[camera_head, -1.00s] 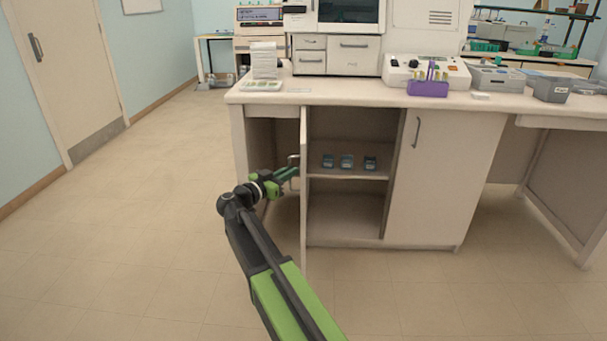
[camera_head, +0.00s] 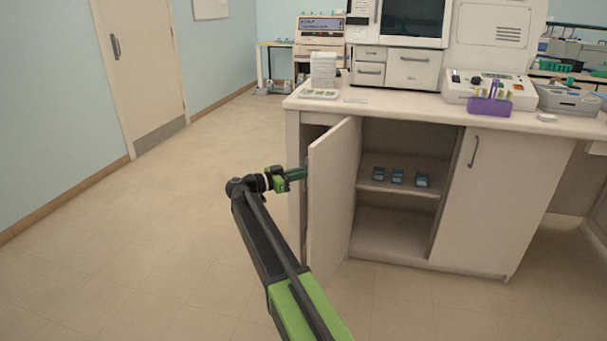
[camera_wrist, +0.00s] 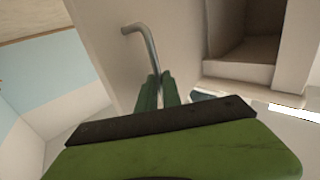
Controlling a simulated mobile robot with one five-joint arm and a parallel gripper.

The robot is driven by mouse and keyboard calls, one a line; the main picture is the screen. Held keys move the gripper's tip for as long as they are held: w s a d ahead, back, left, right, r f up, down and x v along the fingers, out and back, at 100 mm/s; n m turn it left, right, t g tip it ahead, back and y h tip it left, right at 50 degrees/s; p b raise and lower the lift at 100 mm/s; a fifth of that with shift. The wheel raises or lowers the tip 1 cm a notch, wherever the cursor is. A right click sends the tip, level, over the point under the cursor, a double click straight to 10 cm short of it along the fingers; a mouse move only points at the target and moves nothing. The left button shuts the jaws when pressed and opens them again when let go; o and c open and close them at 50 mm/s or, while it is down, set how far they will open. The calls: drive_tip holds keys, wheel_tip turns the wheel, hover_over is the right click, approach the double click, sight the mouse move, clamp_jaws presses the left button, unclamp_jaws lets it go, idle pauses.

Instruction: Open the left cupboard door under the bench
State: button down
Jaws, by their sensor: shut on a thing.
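The left cupboard door (camera_head: 333,190) under the bench stands wide open, swung out towards me, with its inner face showing in the head view. My gripper (camera_head: 303,173) is at the door's left, outer side, its tips partly hidden by the door edge. In the wrist view, my gripper (camera_wrist: 157,92) is shut on the lower part of the metal bar handle (camera_wrist: 143,40), which stands out from the pale door face (camera_wrist: 115,60). The handle is hidden in the head view. The right cupboard door (camera_head: 500,195) is closed.
The open cupboard has a shelf (camera_head: 400,190) with several small dark blue items. The bench top (camera_head: 380,108) carries instruments, a purple tube rack (camera_head: 490,107) and a white stack (camera_head: 323,70). The floor (camera_head: 170,230) to the left is clear.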

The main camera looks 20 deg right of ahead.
drive_tip(key=shift+w+d, duration=0.1)
drive_tip(key=shift+d, duration=0.15)
drive_tip(key=c, duration=1.8)
unclamp_jaws()
drive_tip(key=shift+d, duration=0.1)
drive_tip(key=s+a, duration=0.3)
drive_tip(key=a, duration=1.4)
drive_tip(key=shift+a, duration=0.15)
drive_tip(key=shift+s, duration=0.1)
drive_tip(key=w+d, duration=0.1)
drive_tip(key=d, duration=0.4)
drive_tip(key=w+d, duration=0.1)
drive_tip(key=d, duration=0.5)
drive_tip(key=w+d, duration=0.1)
drive_tip(key=d, duration=0.5)
drive_tip(key=shift+a, duration=0.1)
